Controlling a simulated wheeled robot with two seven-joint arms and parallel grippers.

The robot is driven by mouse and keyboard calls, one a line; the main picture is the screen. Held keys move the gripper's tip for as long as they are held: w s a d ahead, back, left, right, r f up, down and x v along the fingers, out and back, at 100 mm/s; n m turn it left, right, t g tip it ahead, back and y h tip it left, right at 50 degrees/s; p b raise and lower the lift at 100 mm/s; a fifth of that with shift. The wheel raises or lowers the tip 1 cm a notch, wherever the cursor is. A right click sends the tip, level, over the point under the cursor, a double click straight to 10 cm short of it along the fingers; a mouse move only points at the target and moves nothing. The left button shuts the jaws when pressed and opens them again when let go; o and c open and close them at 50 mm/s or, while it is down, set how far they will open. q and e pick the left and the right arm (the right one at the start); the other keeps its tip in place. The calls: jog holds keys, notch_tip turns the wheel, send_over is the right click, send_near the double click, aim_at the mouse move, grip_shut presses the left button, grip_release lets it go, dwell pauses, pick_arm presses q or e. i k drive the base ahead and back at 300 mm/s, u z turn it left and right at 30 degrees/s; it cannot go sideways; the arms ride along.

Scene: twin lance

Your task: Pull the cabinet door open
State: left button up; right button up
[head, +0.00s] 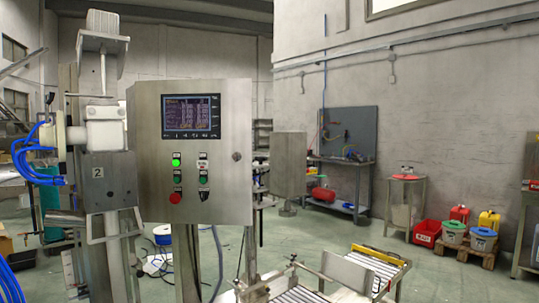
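A grey steel control cabinet (190,150) stands on a post left of the middle in the head view. Its front door (215,110) faces me and looks shut. The door carries a dark display screen (191,116), a lit green button (176,160), a red button (175,197) and several small switches. A round dark lock or knob (236,156) sits near the door's right edge. Neither of my grippers shows in this view, so I cannot see where they are relative to the door.
A machine column (107,180) marked "2" with blue hoses stands close on the cabinet's left. A roller conveyor (300,294) lies low at the front right. A workbench (340,185) and several coloured containers stand along the back wall. Green floor (320,235) is open between.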

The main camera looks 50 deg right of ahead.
aim_at(227, 188)
jog(key=k, duration=0.65)
jog(key=z, duration=1.25)
jog(key=i, duration=0.5)
jog(key=z, duration=0.05)
jog(key=k, duration=0.5)
jog(key=z, duration=0.7)
jog(key=i, duration=1.3)
jog(key=u, duration=0.35)
